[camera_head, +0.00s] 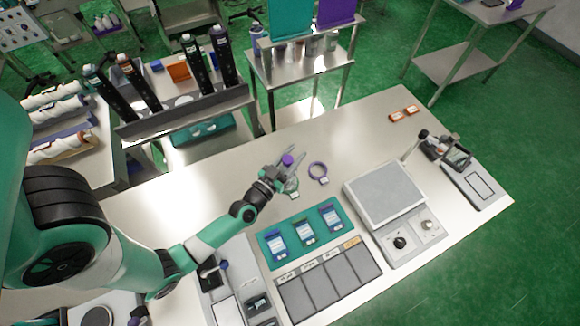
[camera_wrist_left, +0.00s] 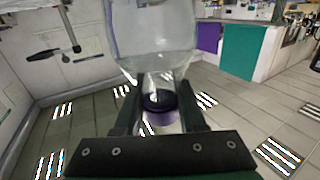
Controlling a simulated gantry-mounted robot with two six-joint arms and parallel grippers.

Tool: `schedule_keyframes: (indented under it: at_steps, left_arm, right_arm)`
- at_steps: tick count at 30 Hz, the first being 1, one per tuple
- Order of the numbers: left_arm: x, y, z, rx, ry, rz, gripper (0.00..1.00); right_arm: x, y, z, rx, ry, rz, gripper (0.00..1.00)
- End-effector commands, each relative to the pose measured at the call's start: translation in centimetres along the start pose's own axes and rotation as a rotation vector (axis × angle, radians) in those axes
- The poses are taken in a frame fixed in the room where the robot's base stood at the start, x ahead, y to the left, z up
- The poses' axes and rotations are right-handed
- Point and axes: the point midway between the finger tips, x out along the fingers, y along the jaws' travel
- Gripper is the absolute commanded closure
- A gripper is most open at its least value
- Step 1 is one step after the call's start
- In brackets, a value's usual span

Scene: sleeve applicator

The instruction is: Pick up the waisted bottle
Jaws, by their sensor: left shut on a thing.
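The waisted bottle is clear, with a purple top (camera_head: 288,159). In the left wrist view its wide transparent body (camera_wrist_left: 150,35) fills the upper middle and narrows toward my fingers. My left gripper (camera_head: 280,172) reaches over the bench from the left and is shut on the bottle; in the left wrist view its two dark fingers (camera_wrist_left: 160,108) stand on either side of the narrow part. The clear body is hard to make out in the head view, and I cannot tell whether the bottle touches the bench. My right gripper is not in view.
A rack of dark tubes (camera_head: 185,112) is behind. The bench's back right is mostly clear.

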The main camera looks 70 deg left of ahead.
Motion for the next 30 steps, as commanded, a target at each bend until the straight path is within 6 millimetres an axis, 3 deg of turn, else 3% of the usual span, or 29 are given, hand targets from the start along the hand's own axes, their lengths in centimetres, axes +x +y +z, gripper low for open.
schedule_keyframes:
  at_steps: [5,14,23,27,30]
  left_arm:
    - [0.0,0.0,-0.7,0.000,0.002,-0.001,1.00]
    - [0.0,0.0,-3.9,0.000,0.002,-0.001,1.00]
    - [-2.6,1.4,-7.5,0.000,0.000,0.004,1.00]
    - [-4.4,2.3,-10.1,-0.001,0.000,0.006,1.00]
    - [-6.2,3.3,-10.7,0.000,-0.001,0.011,1.00]
  right_arm:
    - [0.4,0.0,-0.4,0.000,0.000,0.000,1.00]
    - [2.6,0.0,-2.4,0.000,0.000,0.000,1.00]
    - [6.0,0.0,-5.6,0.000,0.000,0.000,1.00]
    - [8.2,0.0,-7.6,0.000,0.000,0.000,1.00]
    - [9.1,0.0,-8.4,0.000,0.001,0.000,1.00]
